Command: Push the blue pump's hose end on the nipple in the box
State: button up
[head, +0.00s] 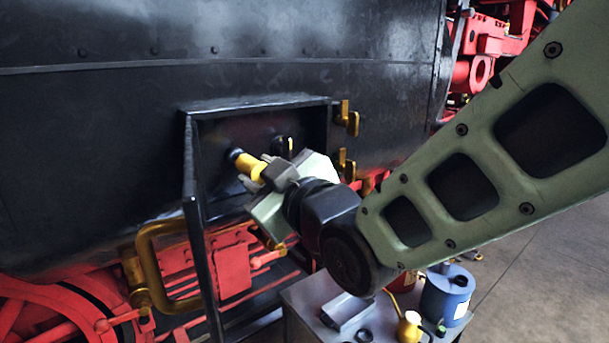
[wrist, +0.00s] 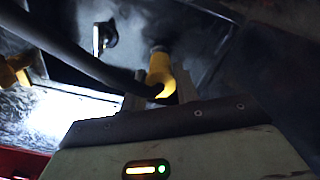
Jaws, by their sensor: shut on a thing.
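My gripper (head: 270,174) is shut on the yellow hose end (head: 248,164) at the mouth of the black box (head: 255,104) in the boiler side. In the wrist view the yellow hose end (wrist: 160,70) points away from the jaws at a grey nipple (wrist: 158,47). The nipple (head: 235,154) shows as a dark stub in the head view. The two look in line and touching or nearly so; I cannot tell how far one is over the other. A dark hose (wrist: 70,48) crosses the wrist view to the jaws. The blue pump (head: 446,297) stands at the lower right.
A dark handled fitting (wrist: 104,38) sits beside the nipple. Brass latches (head: 346,118) are on the box's right. A grey cart top (head: 315,298) below bears small parts and a yellow-topped item (head: 409,326).

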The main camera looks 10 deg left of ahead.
jog(key=shift+a+r, duration=0.1)
jog(key=o, duration=1.2)
jog(key=b+v, duration=0.6)
jog(key=v, duration=1.1)
jog(key=s+d+f+m+g+h, duration=0.1)
jog(key=d+f+m+g+h, duration=0.2)
jog(key=f, duration=0.5)
jog(key=d+f+m+g+h, duration=0.1)
jog(key=d+f+g+h, duration=0.25)
jog(key=f, duration=0.55)
jog(key=s+d+f+m+g+h, duration=0.1)
jog(key=s+d+f+h, duration=0.1)
jog(key=d, duration=0.1)
jog(key=s+d+f+m+g+h, duration=0.1)
jog(key=s+d+f+g+h, duration=0.1)
jog(key=s+d, duration=0.1)
jog(key=s+d+f+m+g+h, duration=0.2)
jog(key=d, duration=0.3)
jog(key=shift+s+d+f+h+b, duration=0.1)
jog(key=shift+s+f+h+b, duration=0.15)
jog(key=shift+h+b, duration=0.1)
